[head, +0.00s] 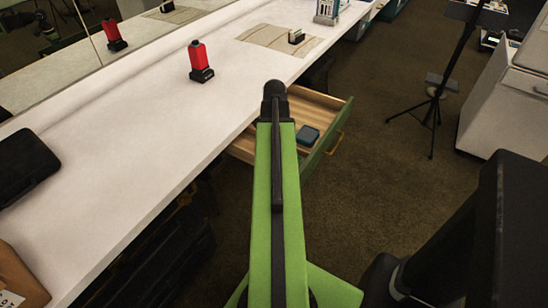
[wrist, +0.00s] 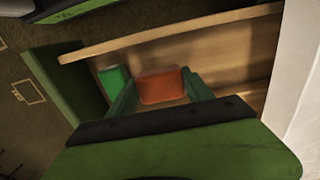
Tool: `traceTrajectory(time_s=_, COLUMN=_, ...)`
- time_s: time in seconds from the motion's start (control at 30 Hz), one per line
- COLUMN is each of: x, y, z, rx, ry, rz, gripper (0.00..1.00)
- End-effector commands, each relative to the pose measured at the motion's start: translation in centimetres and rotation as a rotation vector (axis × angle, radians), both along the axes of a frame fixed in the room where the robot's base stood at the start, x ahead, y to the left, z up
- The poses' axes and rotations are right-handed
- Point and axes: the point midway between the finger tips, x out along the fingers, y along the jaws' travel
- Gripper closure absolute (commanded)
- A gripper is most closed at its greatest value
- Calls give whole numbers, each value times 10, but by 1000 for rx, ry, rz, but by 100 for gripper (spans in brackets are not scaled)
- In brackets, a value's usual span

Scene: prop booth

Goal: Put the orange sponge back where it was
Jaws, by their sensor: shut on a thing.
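The orange sponge (wrist: 160,86) is a red-orange block between the two green fingers of my gripper (wrist: 160,80) in the wrist view. My gripper is shut on it. The sponge is over or inside an open wooden drawer (wrist: 170,33); I cannot tell whether it touches the drawer floor. In the head view the drawer (head: 343,122) stands out from under the white counter, with a green front and a brass handle. My green arm hides part of the drawer, the gripper and the sponge there.
On the white counter (head: 150,110) stand a red bottle-like item (head: 198,60) and a black case (head: 25,165). A tripod stand (head: 436,95) is at right.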

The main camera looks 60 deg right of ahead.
Motion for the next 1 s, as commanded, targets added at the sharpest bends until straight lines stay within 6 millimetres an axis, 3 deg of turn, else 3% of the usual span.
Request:
traceTrajectory(time_s=0.1, x=0, y=0, z=-5, rx=0, ry=0, rz=0, gripper=79)
traceTrajectory(time_s=0.33, x=0, y=0, z=-43, rx=0, ry=0, rz=0, gripper=79)
traceTrajectory(time_s=0.7, x=0, y=1, z=-44, rx=0, ry=0, rz=1, gripper=79)
traceTrajectory(time_s=0.73, x=0, y=1, z=-43, rx=0, ry=0, rz=1, gripper=40)
traceTrajectory(time_s=0.9, x=0, y=1, z=-42, rx=0, ry=0, rz=1, gripper=19)
traceTrajectory(time_s=1.0, x=0, y=1, z=-42, rx=0, ry=0, rz=2, gripper=19)
